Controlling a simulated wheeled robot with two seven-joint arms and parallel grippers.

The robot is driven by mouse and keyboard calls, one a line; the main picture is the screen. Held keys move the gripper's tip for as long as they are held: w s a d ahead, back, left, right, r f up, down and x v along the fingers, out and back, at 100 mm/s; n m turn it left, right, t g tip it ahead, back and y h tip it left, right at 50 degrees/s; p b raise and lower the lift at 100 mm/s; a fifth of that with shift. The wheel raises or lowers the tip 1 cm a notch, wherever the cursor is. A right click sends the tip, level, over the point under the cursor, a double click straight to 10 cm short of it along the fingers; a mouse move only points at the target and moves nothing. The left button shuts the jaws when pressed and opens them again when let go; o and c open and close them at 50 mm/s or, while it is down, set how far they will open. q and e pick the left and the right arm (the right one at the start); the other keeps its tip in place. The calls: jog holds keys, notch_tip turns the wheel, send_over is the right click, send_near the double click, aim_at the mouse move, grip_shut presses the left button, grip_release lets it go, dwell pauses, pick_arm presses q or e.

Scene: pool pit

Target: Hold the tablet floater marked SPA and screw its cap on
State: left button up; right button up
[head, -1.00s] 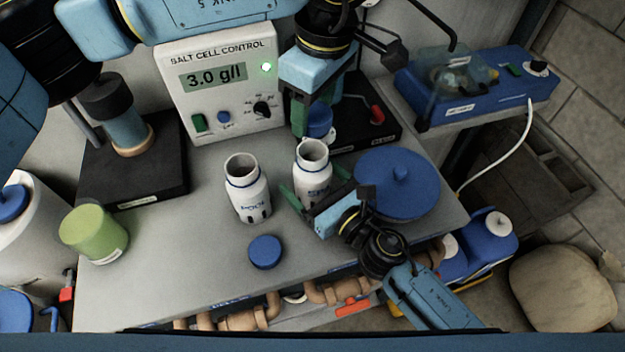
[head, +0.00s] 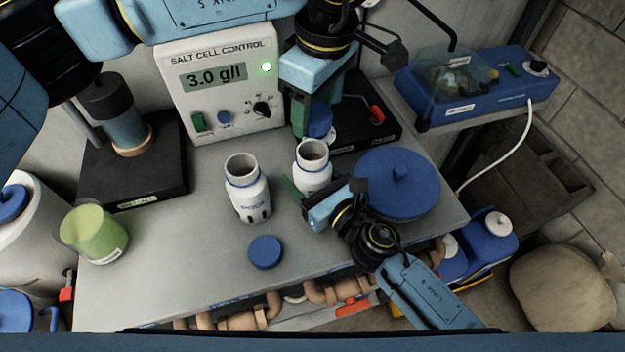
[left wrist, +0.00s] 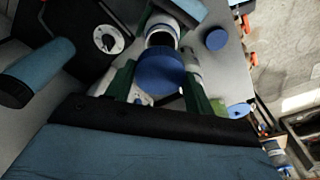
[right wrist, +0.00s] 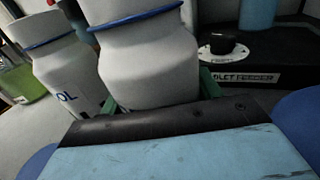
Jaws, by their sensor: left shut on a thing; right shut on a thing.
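The SPA floater (head: 312,172) is a white open-necked bottle with a blue ring, upright on the bench; my gripper hides its marking. My right gripper (head: 308,194) is shut around its lower body, and the right wrist view shows the floater (right wrist: 150,65) between green fingers. My left gripper (head: 312,112) is shut on a blue cap (head: 320,122), behind the floater's mouth and apart from it in the head view. In the left wrist view the cap (left wrist: 160,72) sits between the green fingers, partly covering a white bottle's neck.
A similar open floater (head: 247,190), marked POOL, stands to the left. A second blue cap (head: 265,252) lies in front. A large blue lid (head: 398,183) is close on the right. A green cup (head: 93,235) stands at left; the control box (head: 222,85) is behind.

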pick_arm(q)
send_over(312, 144)
jog(key=s, duration=0.2)
jog(key=shift+s+d+f, duration=0.1)
jog(key=shift+f, duration=1.15)
jog(key=shift+s+d+f, duration=0.1)
jog(key=shift+f, duration=1.15)
pick_arm(e)
jog(key=shift+c, duration=0.5)
pick_arm(q)
jog(key=shift+f, duration=0.1)
jog(key=shift+f, duration=0.8)
jog(key=shift+f, duration=0.55)
pick_arm(e)
grip_shut()
pick_arm(q)
jog(key=m, duration=0.7)
jog(key=shift+a+t+h, duration=0.15)
jog(key=shift+t+h, duration=0.15)
jog(key=m+h, duration=0.1)
jog(key=m, duration=1.1)
jog(key=shift+h, duration=0.3)
jog(key=m, duration=0.4)
